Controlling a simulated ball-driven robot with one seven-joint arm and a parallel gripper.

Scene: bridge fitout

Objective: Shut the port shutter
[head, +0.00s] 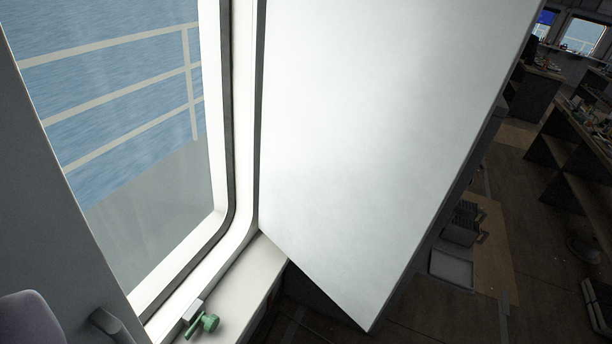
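The port shutter (375,130) is a large plain white panel in the middle of the view. It stands open, swung out from the window frame (245,100) into the room, with its left edge beside the frame. The window (130,130) at the left is uncovered and shows sea and a pale railing outside. A green catch or knob (205,324) on a small metal block sits on the sill below the window. My gripper's fingers do not show. No handle shows on the shutter's visible face.
A grey wall panel (50,190) borders the window on the left, with a dark grey handle-like part (115,325) at its foot. Right of the shutter are dark floor, a grey tray (452,268), and desks with shelves (575,150). Open floor lies below the shutter.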

